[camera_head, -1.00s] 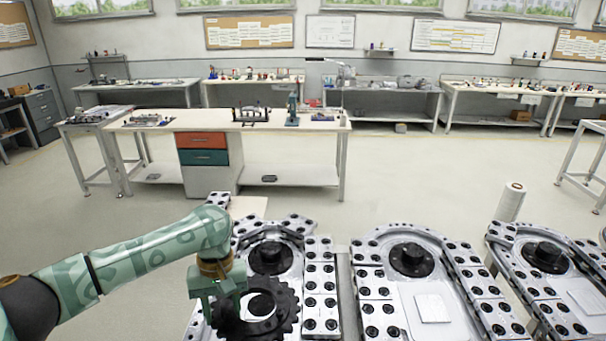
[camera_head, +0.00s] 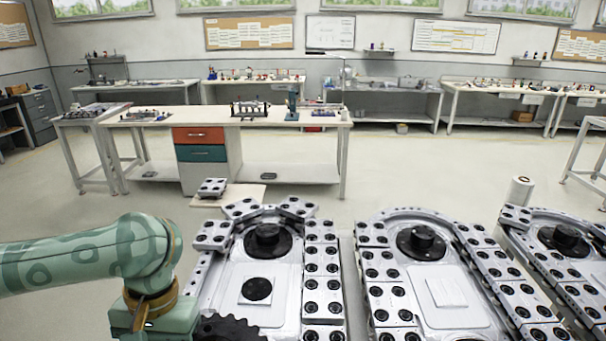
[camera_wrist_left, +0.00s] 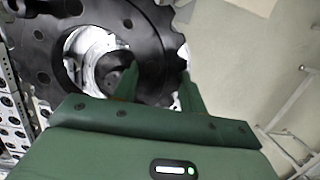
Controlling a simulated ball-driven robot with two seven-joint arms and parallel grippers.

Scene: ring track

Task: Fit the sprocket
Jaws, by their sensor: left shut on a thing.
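The sprocket (camera_head: 228,329) is a black toothed ring with a large centre hole, partly cut off by the bottom edge in the head view. In the left wrist view the sprocket (camera_wrist_left: 150,35) fills the upper left, gripped at its rim. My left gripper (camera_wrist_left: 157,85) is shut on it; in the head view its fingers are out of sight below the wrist. The nearest track frame, at left, has a black hub (camera_head: 267,240) and a flat black disc (camera_head: 257,289) on a pale square plate. The sprocket is in front of this disc, apart from the hub. My right gripper is not in view.
Grey track links with black holes (camera_head: 323,267) border the left frame. A middle frame (camera_head: 438,262) and a right frame (camera_head: 563,239) stand alongside. A loose link (camera_head: 211,187) lies on a board behind. A workbench (camera_head: 240,117) stands farther back across open floor.

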